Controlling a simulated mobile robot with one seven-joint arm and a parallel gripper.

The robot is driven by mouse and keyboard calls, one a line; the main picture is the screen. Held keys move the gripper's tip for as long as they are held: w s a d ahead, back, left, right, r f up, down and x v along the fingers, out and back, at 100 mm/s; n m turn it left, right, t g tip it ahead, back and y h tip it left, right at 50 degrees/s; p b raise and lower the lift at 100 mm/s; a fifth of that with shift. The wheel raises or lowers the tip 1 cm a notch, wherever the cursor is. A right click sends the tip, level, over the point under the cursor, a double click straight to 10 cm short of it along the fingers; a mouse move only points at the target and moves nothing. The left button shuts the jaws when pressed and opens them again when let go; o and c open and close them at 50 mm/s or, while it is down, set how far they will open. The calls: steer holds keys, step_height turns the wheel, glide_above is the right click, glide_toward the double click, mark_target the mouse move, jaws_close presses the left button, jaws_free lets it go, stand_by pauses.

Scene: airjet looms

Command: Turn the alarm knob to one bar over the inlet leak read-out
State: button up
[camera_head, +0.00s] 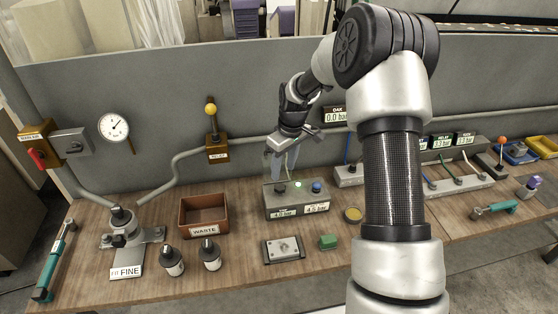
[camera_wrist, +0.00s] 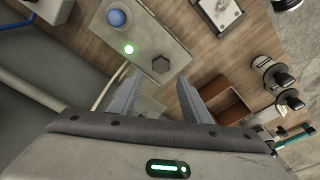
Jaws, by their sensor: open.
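A grey control box (camera_head: 283,209) stands on the bench below my gripper. On its top are a dark knob (camera_head: 280,188), a lit green lamp (camera_head: 298,184) and a blue button (camera_head: 317,187). Its front carries two read-outs, apparently 4.0 bar (camera_head: 284,213) and 4.5 bar (camera_head: 316,208); their small names are unreadable. My gripper (camera_head: 281,160) is open, pointing down above the knob's end of the box. In the wrist view the dark six-sided knob (camera_wrist: 160,64) shows just beyond the open, empty fingers (camera_wrist: 158,82), apart from them.
A 0.0 bar read-out (camera_head: 336,117) is on the wall behind, partly hidden by my arm. A brown waste bin (camera_head: 203,223) stands left of the box.

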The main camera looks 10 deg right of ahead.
mark_target(280, 188)
steer(key=shift+f+b, duration=0.45)
steer(key=shift+f, duration=0.25)
steer(key=shift+w+a+f+b, duration=0.1)
steer(key=shift+f+b, duration=0.5)
steer(key=shift+f, duration=0.45)
steer(key=shift+w+a+f+b, duration=0.15)
steer(key=shift+f+b, duration=0.45)
steer(key=shift+f, duration=0.5)
steer(key=shift+w+a+f+b, duration=0.1)
steer(key=shift+f+b, duration=0.5)
steer(key=shift+f, duration=0.45)
steer(key=c, duration=0.8)
steer(key=shift+o, duration=0.2)
